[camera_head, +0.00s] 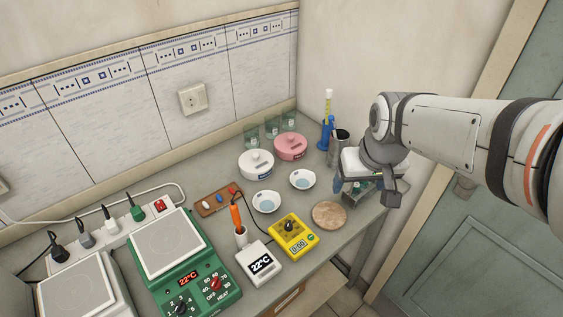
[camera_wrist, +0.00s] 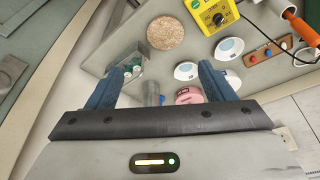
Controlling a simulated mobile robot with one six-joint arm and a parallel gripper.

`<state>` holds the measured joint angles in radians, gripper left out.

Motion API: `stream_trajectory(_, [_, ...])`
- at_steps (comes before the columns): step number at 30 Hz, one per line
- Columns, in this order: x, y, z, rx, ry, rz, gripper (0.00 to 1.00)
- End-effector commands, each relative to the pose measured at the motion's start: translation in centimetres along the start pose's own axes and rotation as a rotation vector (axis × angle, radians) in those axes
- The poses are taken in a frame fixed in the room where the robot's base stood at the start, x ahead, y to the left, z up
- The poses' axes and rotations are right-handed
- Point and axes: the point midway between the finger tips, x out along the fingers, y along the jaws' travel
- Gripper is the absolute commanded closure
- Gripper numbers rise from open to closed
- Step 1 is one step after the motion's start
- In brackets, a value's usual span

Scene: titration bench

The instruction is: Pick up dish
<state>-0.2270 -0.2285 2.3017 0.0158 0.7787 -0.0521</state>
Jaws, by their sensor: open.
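Two small shallow white dishes with pale blue insides rest on the grey bench. One dish (camera_head: 266,201) is nearer the middle, and the other dish (camera_head: 302,179) is behind it to the right. Both show in the wrist view, the first dish (camera_wrist: 229,47) and the second dish (camera_wrist: 187,71), the latter close to the right fingertip in the picture. My gripper (camera_head: 352,186) is at the bench's right end, to the right of both dishes and apart from them. In the wrist view its blue fingers (camera_wrist: 160,72) are spread with nothing held between them.
White (camera_head: 256,165) and pink (camera_head: 291,147) lidded pots stand behind the dishes. A small rack (camera_head: 361,194) with bottles is by my gripper. A green hotplate (camera_head: 168,246) is left.

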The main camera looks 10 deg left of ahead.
Motion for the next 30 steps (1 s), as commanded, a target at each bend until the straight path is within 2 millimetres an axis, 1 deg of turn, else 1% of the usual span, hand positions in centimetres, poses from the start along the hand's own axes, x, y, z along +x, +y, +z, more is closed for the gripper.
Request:
stream_trajectory(1, [2.7, -1.8, -1.5, -0.052, -0.012, -0.016, 0.20])
stream_trajectory(2, [3.8, -2.9, -2.5, -0.079, -0.012, -0.024, 0.18])
stream_trajectory(3, [5.3, -4.4, -3.6, -0.116, -0.014, -0.035, 0.15])
stream_trajectory(5, [7.7, -6.7, -5.2, -0.170, -0.017, -0.050, 0.10])
stream_trajectory(6, [9.2, -8.3, -6.1, -0.204, -0.017, -0.060, 0.06])
stream_trajectory(8, [11.4, -10.6, -7.1, -0.250, -0.018, -0.073, 0.02])
stream_trajectory(9, [12.8, -12.1, -7.6, -0.277, -0.020, -0.081, 0.02])
stream_trajectory(12, [15.5, -15.1, -8.4, -0.331, -0.020, -0.096, 0.02])
stream_trajectory(15, [17.3, -17.2, -8.8, -0.367, -0.019, -0.107, 0.02])
stream_trajectory(18, [18.3, -18.2, -9.0, -0.384, -0.020, -0.111, 0.02])
stream_trajectory(20, [18.9, -18.5, -9.0, -0.388, -0.020, -0.112, 0.02])
stream_trajectory(29, [22.1, -18.5, -8.7, -0.386, -0.023, -0.112, 0.02])
stream_trajectory(30, [22.7, -18.5, -8.7, -0.385, -0.023, -0.112, 0.02])
